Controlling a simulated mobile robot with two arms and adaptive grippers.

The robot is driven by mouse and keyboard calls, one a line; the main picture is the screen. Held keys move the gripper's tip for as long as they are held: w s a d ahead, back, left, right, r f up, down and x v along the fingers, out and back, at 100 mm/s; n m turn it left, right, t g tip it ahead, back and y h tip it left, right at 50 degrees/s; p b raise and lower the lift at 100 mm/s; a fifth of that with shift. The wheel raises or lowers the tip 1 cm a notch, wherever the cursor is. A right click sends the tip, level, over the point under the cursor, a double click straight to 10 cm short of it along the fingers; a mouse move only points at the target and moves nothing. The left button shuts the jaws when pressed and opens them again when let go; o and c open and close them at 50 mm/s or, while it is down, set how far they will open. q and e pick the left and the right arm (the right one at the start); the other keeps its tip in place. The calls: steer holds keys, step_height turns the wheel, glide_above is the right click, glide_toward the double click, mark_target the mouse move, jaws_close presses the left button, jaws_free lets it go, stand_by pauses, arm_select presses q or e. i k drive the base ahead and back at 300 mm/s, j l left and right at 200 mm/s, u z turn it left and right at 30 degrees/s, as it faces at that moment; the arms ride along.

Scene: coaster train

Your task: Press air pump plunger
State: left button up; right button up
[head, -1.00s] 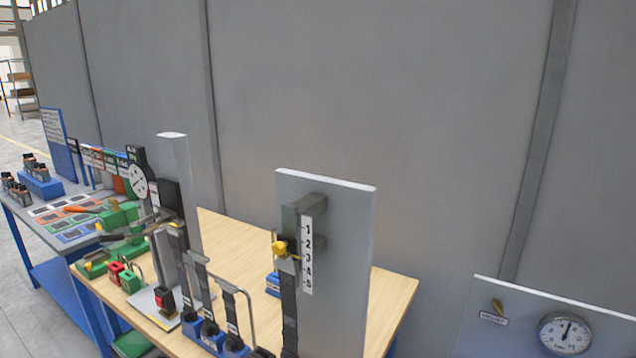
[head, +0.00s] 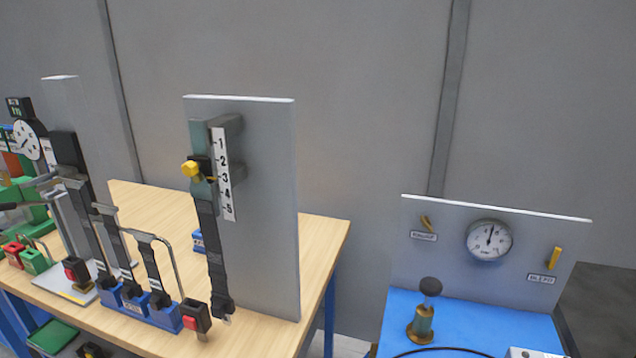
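The air pump (head: 421,325) stands upright on a blue bench (head: 468,318) at the lower right of the head view. Neither of my grippers shows in the head view.
A grey panel (head: 520,215) with yellow levers stands behind the pump. A black hose (head: 435,350) lies at its foot. To the left, a wooden table (head: 265,328) carries an upright grey board (head: 262,200) with a numbered scale, and several belt straps.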

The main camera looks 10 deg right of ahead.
mark_target(431, 286)
steer(key=z, duration=1.45)
